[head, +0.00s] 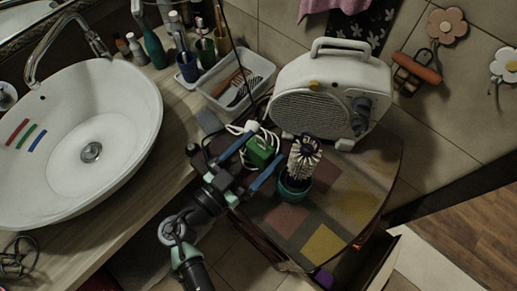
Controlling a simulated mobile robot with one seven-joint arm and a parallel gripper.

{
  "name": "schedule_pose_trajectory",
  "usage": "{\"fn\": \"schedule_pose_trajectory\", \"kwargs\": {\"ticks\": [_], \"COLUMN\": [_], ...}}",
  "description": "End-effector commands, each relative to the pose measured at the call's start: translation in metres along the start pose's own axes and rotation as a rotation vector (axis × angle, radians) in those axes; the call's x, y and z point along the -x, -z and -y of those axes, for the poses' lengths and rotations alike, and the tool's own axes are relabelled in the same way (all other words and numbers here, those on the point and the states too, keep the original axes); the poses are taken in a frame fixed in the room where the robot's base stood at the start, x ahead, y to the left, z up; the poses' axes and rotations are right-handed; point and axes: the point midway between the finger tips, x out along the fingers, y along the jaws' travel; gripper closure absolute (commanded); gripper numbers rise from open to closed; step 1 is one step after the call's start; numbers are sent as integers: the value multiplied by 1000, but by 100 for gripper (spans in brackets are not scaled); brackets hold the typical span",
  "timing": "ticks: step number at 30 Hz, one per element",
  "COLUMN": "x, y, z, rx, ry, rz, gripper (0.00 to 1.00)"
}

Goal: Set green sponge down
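The green sponge (260,154) is between the two blue fingers of my gripper (267,151), over the back left part of the small patchwork-topped table (325,222). A white cord runs right behind and beside the sponge.
A brush in a teal holder (294,186) stands close to the right of my gripper. A white heater (333,95) stands behind. A white tray (252,68), cups and a basin (130,90) are on the left counter. The tabletop's front and right are clear.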

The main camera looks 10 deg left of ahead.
Motion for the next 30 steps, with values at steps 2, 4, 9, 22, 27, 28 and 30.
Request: {"fn": "schedule_pose_trajectory", "kwargs": {"ticks": [2,4,9,22,27,28,30], "x": [0,0,0,33,72,78,91], "y": [0,0,0,0,0,0,0], "z": [0,0,0,0,1,1,0], "rx": [0,0,0,0,-1,-1,0], "ry": [0,0,0,4,4,4,2], "rz": [0,0,0,1,0,0,1], "gripper": [0,0,0,0,0,0,0]}}
